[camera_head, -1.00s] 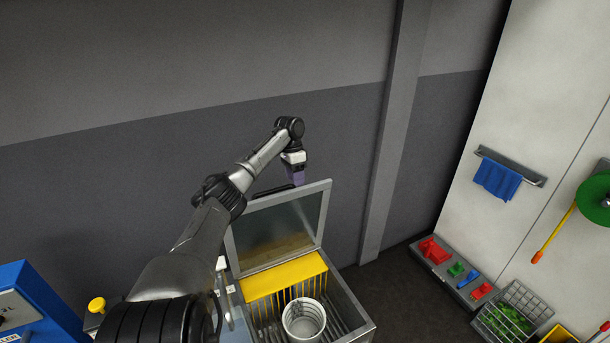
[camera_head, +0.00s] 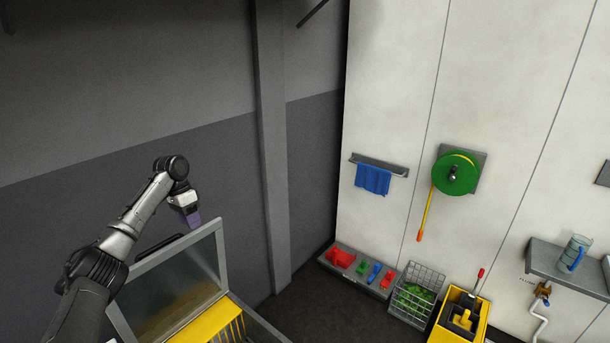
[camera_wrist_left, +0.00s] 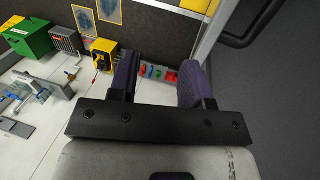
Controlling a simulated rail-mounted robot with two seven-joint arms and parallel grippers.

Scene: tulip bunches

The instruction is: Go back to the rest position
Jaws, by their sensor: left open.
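My left gripper (camera_head: 192,218) is raised in the air near the open lid (camera_head: 178,287) of a metal bin, in front of the dark wall. In the left wrist view its two purple-padded fingers (camera_wrist_left: 157,86) stand apart with nothing between them. My left arm comes in from the lower left of the head view, bent at the elbow. My right gripper is in neither view. No tulips can be made out.
The yellow-edged bin (camera_head: 207,323) lies below the lid, cut off by the frame. A grey pillar (camera_head: 272,160) stands behind. To the right are a wire basket (camera_head: 417,294), a yellow bucket (camera_head: 461,318), a green reel (camera_head: 456,174) and a blue cloth (camera_head: 373,179).

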